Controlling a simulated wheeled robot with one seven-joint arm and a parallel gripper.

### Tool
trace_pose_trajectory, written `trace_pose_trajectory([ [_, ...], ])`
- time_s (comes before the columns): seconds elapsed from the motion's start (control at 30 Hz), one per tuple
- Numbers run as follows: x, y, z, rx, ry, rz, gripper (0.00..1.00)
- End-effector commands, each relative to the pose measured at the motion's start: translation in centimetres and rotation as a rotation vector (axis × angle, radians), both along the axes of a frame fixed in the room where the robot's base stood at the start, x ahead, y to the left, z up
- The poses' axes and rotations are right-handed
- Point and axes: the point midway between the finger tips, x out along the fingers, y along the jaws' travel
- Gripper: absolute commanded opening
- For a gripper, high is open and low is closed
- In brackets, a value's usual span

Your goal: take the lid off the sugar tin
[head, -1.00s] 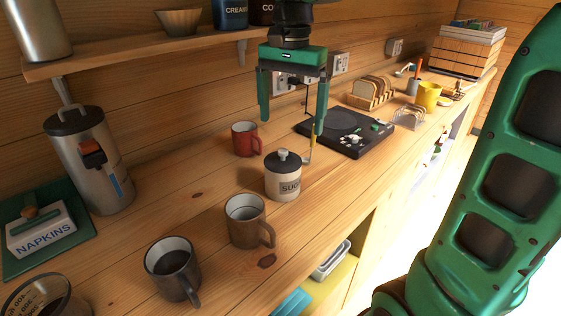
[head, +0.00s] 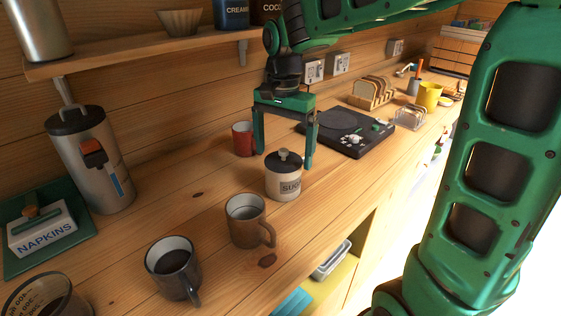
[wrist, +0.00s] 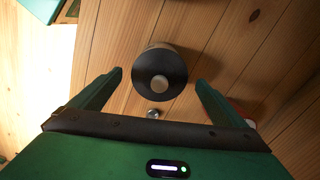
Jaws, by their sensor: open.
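The sugar tin (head: 283,185) is a cream pot lettered "SUG…", standing upright on the wooden counter. Its dark lid (head: 292,161) with a round knob sits on top. My gripper (head: 284,160) is open and points down, with a finger to each side of the lid in the head view. In the wrist view the lid (wrist: 145,66) is a dark disc with a pale knob (wrist: 159,84), between and slightly beyond the fingertips of my gripper (wrist: 159,76). Gaps show on both sides, and I see no contact. The tin's far side is hidden.
A red mug (head: 241,139) stands behind the tin, close to one finger. A brown mug (head: 247,226) and a grey mug (head: 174,270) stand in front to the left. A shelf (head: 150,53) runs above.

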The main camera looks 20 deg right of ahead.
Motion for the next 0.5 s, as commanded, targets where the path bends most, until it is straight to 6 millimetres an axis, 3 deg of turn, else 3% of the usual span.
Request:
trace_pose_trajectory([
  [0.33,-0.01,0.01,-0.77,0.000,-0.001,0.000,0.96],
  [0.5,-0.01,0.01,-0.76,0.000,-0.001,0.000,0.55],
])
